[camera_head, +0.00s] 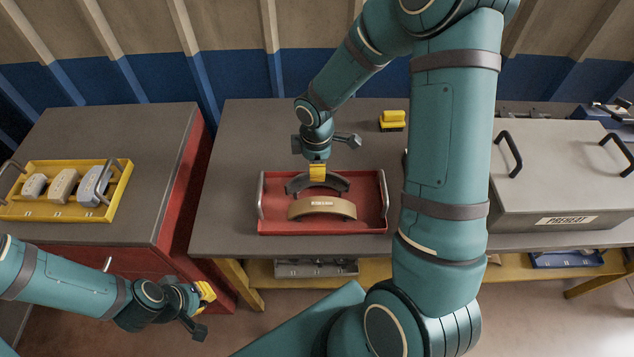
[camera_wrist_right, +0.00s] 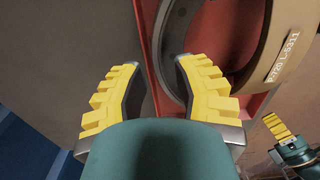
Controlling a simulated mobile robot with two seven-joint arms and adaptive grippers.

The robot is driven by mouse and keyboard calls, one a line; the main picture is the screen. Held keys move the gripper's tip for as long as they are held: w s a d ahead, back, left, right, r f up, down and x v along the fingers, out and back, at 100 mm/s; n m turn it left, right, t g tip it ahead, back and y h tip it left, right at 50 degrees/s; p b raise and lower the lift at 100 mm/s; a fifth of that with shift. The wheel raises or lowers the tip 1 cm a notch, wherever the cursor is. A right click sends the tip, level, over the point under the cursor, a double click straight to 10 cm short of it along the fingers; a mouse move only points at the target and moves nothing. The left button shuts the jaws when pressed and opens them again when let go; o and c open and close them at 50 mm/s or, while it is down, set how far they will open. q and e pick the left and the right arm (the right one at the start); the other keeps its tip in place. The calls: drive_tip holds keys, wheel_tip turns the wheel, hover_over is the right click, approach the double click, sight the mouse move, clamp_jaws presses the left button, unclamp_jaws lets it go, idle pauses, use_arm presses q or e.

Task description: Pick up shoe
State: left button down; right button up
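Two curved shoes lie in a red tray (camera_head: 378,224): a dark grey shoe (camera_head: 298,183) at the back and a tan, labelled shoe (camera_head: 322,208) in front. My right gripper (camera_head: 318,173) is over the dark shoe, covering its middle. In the right wrist view, the right gripper (camera_wrist_right: 157,62) has its fingers well apart. The dark shoe (camera_wrist_right: 172,45) shows between and beyond the fingertips; whether they touch it is unclear. The tan shoe (camera_wrist_right: 284,45) is at upper right. My left gripper (camera_head: 206,294) is low at the left, away from the tray; its opening is unclear.
A yellow tray (camera_head: 63,214) with several pads stands on the left bench. A yellow-and-black object (camera_head: 393,120) is behind the red tray. A grey box marked PREHEAT (camera_head: 565,185) stands at right. Bare bench (camera_head: 235,150) lies left of the red tray.

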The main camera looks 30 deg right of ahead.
wheel_tip(320, 180, down, 2)
drive_tip(key=shift+f, duration=0.25)
clamp_jaws()
drive_tip(key=shift+r, duration=0.15)
wheel_tip(320, 180, up, 10)
drive_tip(key=shift+f+p, duration=0.1)
drive_tip(key=shift+p, duration=1)
drive_tip(key=w+a+m, duration=0.3)
drive_tip(key=a+m, duration=0.6)
drive_tip(key=m, duration=0.3)
drive_tip(key=shift+w+a+r, duration=0.25)
drive_tip(key=shift+a+r, duration=0.1)
drive_tip(key=shift+r, duration=0.05)
